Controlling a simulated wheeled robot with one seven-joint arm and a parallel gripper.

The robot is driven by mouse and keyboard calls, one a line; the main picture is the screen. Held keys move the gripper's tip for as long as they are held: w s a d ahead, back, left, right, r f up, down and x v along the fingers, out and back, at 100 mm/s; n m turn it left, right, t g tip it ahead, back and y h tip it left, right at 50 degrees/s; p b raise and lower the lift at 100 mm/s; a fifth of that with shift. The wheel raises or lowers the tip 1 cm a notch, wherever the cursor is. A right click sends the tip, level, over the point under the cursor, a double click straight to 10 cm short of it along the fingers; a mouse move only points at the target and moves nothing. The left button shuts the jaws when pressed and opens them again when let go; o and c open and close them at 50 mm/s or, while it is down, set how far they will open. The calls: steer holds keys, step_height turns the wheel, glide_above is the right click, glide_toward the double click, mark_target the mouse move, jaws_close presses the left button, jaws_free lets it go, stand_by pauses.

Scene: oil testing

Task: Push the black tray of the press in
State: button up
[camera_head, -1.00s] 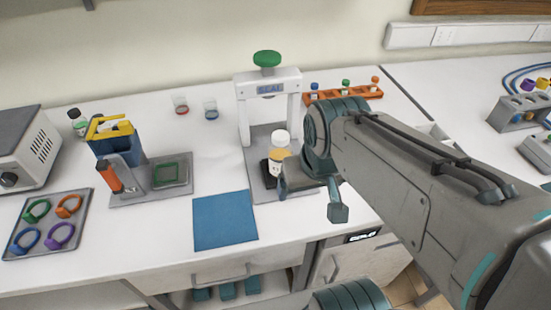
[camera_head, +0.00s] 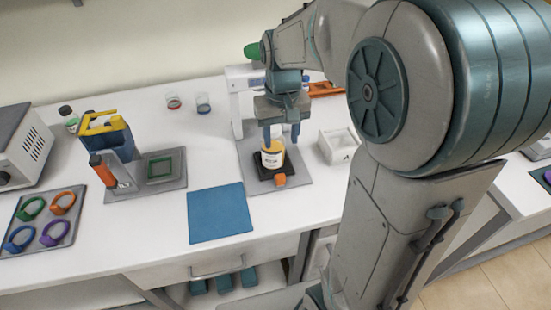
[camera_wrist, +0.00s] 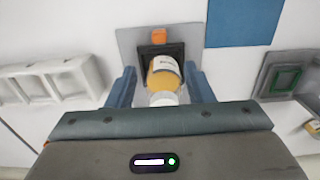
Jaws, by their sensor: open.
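The black tray (camera_head: 262,173) of the press lies on the grey base plate (camera_head: 248,158), its orange handle (camera_head: 280,181) toward the front. It also shows in the wrist view (camera_wrist: 174,51). An amber jar with a white label (camera_head: 272,159) stands on the tray. The white press frame (camera_head: 236,74) with its green knob (camera_head: 252,51) is mostly hidden behind my arm. My gripper (camera_head: 281,140) points down over the jar, open. In the wrist view its blue fingers (camera_wrist: 161,70) stand on either side of the jar, with gaps visible.
A white compartmented holder (camera_head: 338,147) stands right of the press. A blue mat (camera_head: 215,213) lies front left. A grey stand with a green square (camera_head: 160,169) is farther left. An orange rack (camera_head: 325,89) sits behind. My arm covers much of the right side.

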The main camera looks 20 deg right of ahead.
mark_target(280, 175)
steer(key=f+p, duration=0.1)
steer(key=f, duration=1.3)
steer(key=shift+w, duration=0.2)
